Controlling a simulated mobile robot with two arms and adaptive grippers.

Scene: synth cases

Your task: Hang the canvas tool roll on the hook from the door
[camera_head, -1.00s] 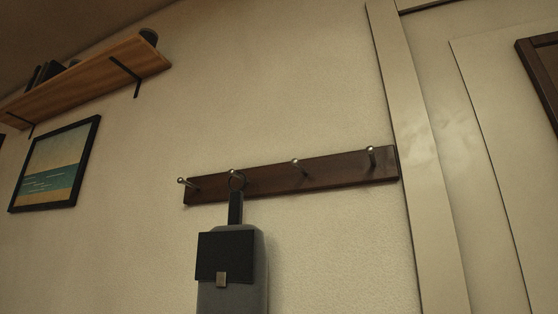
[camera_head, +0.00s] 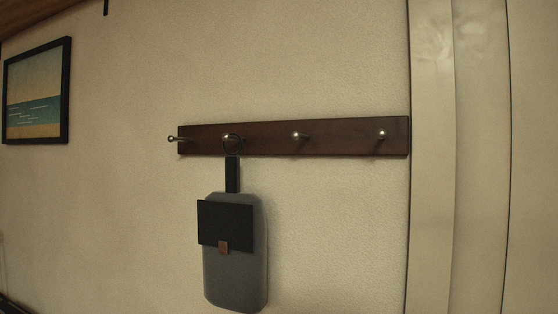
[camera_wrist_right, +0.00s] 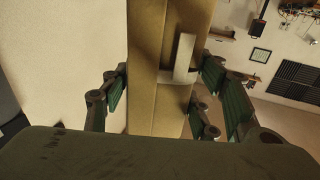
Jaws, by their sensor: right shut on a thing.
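A dark wooden rail (camera_head: 340,138) with several metal hooks is fixed to the wall in the head view. The hook nearest the door (camera_head: 382,134) is at the rail's right end and is bare. The hook beside it (camera_head: 299,136) and the leftmost hook (camera_head: 173,139) are bare too. In the right wrist view my right gripper (camera_wrist_right: 160,97) is shut on a tan thing with a pale strap, which looks like the canvas tool roll (camera_wrist_right: 148,60). Its green-padded fingers are on both sides of it. Neither gripper nor the roll shows in the head view.
A grey bag with a black flap (camera_head: 236,275) hangs by a ring from the second hook from the left. The pale door trim (camera_head: 432,180) stands right of the rail. A framed picture (camera_head: 38,90) hangs at the left. The wall between is clear.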

